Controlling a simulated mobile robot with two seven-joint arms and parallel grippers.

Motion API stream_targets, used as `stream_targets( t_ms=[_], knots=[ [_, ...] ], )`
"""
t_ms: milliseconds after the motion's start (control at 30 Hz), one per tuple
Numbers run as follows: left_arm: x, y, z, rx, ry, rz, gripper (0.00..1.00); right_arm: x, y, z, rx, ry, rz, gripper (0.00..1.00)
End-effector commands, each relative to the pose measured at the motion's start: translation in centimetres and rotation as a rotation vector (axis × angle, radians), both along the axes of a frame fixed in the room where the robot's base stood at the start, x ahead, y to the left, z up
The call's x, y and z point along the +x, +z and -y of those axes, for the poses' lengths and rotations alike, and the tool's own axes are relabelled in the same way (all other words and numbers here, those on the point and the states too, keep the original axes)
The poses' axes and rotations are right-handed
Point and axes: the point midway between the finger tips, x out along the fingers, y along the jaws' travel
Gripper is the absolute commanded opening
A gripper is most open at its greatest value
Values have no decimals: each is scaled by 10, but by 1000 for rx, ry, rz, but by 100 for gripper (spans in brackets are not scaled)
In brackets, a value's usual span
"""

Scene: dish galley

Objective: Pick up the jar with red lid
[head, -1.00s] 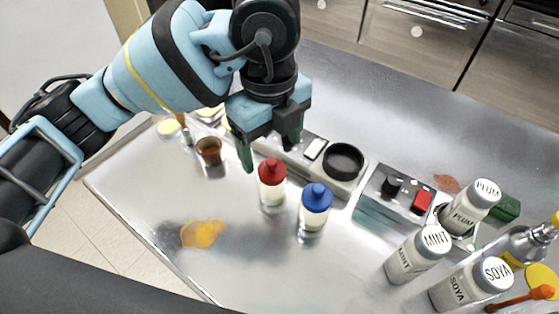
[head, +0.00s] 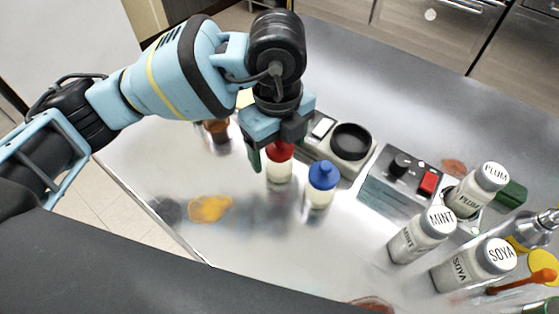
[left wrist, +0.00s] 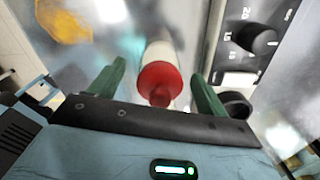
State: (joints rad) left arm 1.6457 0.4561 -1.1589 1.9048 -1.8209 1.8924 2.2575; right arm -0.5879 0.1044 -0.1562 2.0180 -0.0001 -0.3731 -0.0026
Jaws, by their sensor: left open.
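The jar with red lid (head: 279,170) stands upright on the metal counter, with a pale body under a red lid. My left gripper (head: 277,158) is open right above it, and its fingers partly hide the lid in the head view. In the left wrist view the red lid (left wrist: 160,82) lies between the two green fingers of the gripper (left wrist: 159,85), with clear space on both sides. My right gripper is not in view.
A blue-lidded jar (head: 321,185) stands close to the right. A scale with a black dish (head: 351,142) and a box with a red switch (head: 428,184) stand behind. Bottles marked MINT (head: 421,236), PLUM (head: 482,188) and SOYA (head: 473,266) stand at right. An orange patch (head: 210,209) lies left.

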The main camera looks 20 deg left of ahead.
Motion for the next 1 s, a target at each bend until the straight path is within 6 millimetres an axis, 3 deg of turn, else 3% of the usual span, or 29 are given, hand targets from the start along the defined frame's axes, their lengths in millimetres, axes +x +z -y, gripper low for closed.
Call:
stream_targets(
  t_ms=[100, 300, 733, 1000],
  knots=[
    [0, -11, 0, -1, 0, -1, 76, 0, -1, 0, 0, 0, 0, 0],
    [0, -12, 0, -1, 0, 1, 76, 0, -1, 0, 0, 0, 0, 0],
    [0, -11, 0, -1, 0, 1, 21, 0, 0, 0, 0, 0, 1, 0],
    [0, -10, 0, -2, 0, 2, 19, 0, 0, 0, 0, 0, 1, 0]
  ],
)
